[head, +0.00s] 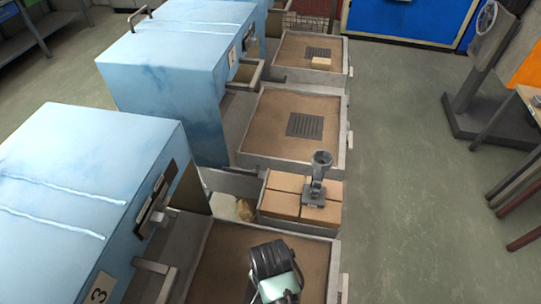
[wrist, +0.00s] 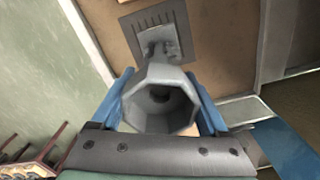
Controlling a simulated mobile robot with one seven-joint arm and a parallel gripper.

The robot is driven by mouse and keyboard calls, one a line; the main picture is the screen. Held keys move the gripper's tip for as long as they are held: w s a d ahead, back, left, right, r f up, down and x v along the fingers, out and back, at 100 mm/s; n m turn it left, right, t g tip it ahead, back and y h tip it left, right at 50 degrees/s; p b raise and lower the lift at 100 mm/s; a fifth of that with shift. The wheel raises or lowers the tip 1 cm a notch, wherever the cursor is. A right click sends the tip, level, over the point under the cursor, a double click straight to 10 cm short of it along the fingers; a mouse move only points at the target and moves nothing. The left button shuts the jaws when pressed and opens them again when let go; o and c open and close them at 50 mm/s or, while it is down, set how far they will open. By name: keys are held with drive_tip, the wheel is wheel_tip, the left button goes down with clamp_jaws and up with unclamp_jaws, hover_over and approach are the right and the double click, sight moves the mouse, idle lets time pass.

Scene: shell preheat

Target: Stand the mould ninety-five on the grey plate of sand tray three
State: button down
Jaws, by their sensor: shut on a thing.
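My gripper (wrist: 161,100) has its blue fingers on both sides of a grey, funnel-shaped mould (wrist: 160,72) and is shut on it. No number is readable on this mould. Its square foot lies over the slotted grey plate (wrist: 150,14) in brown sand; I cannot tell whether it touches. In the head view, my dark and mint wrist is above sand tray three (head: 222,256), beside the blue furnace marked 3 (head: 75,190). There my fingers, the held mould and that tray's plate are hidden.
A similar grey mould (head: 319,172) stands upright on brown blocks in an open box (head: 290,225), just beyond tray three. Two more sand trays (head: 270,135) (head: 290,50) with grey plates lie farther back. A small tan block (head: 322,62) lies in the farthest. Open floor (head: 420,200) lies right.

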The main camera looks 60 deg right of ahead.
drive_tip(key=shift+f, duration=1.8)
unclamp_jaws()
drive_tip(key=shift+f, duration=0.1)
wheel_tip(320, 180, up, 12)
drive_tip(key=shift+r, duration=0.2)
